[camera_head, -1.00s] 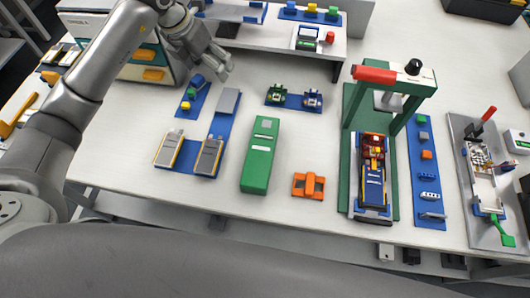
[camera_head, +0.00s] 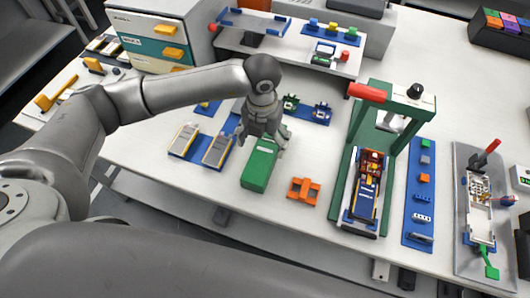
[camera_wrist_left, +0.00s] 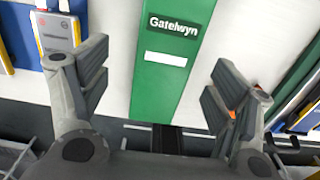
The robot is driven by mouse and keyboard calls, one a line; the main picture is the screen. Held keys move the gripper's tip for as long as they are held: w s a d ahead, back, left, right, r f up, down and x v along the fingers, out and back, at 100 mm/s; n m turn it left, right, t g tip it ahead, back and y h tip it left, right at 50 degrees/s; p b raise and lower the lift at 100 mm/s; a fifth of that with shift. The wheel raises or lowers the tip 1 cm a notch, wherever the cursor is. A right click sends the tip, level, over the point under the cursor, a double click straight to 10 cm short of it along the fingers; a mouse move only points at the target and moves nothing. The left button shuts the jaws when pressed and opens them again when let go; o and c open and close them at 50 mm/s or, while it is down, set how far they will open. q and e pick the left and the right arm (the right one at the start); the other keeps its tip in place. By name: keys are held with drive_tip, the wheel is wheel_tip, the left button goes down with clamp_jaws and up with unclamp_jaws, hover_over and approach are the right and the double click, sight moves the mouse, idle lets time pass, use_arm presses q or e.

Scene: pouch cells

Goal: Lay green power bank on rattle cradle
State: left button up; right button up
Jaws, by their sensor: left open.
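The green power bank (camera_head: 259,170) is a long green box lying flat on the white table. In the left wrist view its green top (camera_wrist_left: 172,75) shows a "Gatelwyn" label and a white strip. My left gripper (camera_head: 262,143) is open above the far part of the power bank and hides that end. In the left wrist view, the open fingers (camera_wrist_left: 157,82) stand on either side of the green box with nothing between them gripped. An orange cradle-shaped piece (camera_head: 304,191), possibly the rattle cradle, sits on the table just right of the power bank. My right gripper is not in view.
A blue tray with pouch cells (camera_head: 201,146) lies left of the power bank. A green press frame (camera_head: 350,150) with a red handle stands to the right, beside a blue strip of small parts (camera_head: 420,200). A raised shelf (camera_head: 288,55) is behind. Bare table surrounds the orange piece.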

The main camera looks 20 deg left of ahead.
sight(265, 150)
use_arm(q)
drive_tip(key=shift+s+d+f+p, duration=0.1)
drive_tip(key=shift+f+p, duration=0.25)
drive_tip(key=shift+f, duration=0.25)
drive_tip(key=f, duration=0.1)
drive_tip(key=f+p, duration=0.1)
drive_tip(key=f, duration=0.1)
drive_tip(key=shift+d+f, duration=0.2)
drive_tip(key=shift+f, duration=0.45)
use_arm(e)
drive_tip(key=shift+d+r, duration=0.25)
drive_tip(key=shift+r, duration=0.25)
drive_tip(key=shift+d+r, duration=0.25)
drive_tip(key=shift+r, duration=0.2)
use_arm(q)
drive_tip(key=shift+c, duration=0.5)
drive_tip(key=c, duration=1.2)
drive_tip(key=shift+c, duration=0.3)
drive_tip(key=shift+r, duration=0.15)
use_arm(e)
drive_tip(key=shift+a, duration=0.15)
